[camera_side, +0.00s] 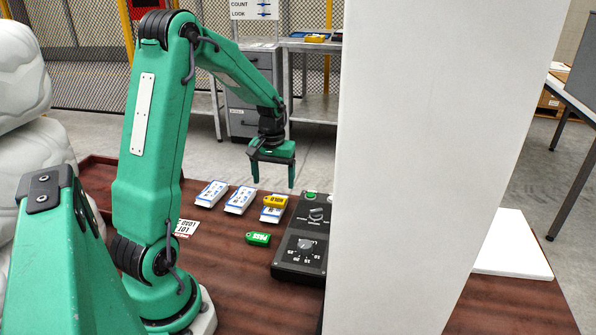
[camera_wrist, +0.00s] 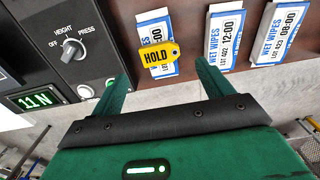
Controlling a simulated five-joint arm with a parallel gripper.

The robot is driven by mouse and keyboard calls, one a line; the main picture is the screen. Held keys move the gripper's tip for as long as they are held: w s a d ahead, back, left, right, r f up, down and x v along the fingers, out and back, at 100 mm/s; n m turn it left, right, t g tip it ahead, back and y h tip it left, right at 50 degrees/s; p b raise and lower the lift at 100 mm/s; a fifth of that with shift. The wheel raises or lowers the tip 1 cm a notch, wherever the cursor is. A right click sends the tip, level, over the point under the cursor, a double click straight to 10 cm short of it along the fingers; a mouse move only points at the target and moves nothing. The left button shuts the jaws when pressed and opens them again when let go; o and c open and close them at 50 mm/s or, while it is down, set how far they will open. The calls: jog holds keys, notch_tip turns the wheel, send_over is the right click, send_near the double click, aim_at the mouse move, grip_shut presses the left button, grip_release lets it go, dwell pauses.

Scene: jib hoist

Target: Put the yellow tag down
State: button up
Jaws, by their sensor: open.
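The yellow tag (camera_side: 275,201), marked HOLD, lies on top of the rightmost of three white and blue wet wipes packs in the side view. It also shows on that pack in the wrist view (camera_wrist: 159,55). The pack under it (camera_side: 271,215) is partly covered by the tag. My gripper (camera_side: 272,183) is open and empty, above the packs and apart from the tag. In the wrist view its two green fingers (camera_wrist: 162,88) stand spread, with the tag beyond and between them.
Two more packs (camera_side: 239,200) (camera_side: 211,194) lie to the left. A green PASS tag (camera_side: 258,239) lies on the brown table in front. A black control box (camera_side: 302,243) with knobs stands right of the packs. A big white pillar (camera_side: 420,170) blocks the right of the side view.

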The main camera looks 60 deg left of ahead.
aim_at(275, 201)
notch_tip(275, 201, up, 6)
dwell(0.4)
jog(key=shift+d+r, duration=0.1)
dwell(0.4)
jog(key=s+d+r+m+t, duration=0.35)
jog(key=d+r, duration=0.45)
jog(key=d, duration=0.5)
jog(key=s+d+r+m+t, duration=0.1)
jog(key=s+d+m+t, duration=0.1)
jog(key=s+d+m, duration=0.3)
jog(key=shift+s+d+r, duration=0.15)
jog(key=shift+s+d, duration=1.8)
jog(key=shift+d, duration=0.2)
jog(key=shift+m, duration=0.25)
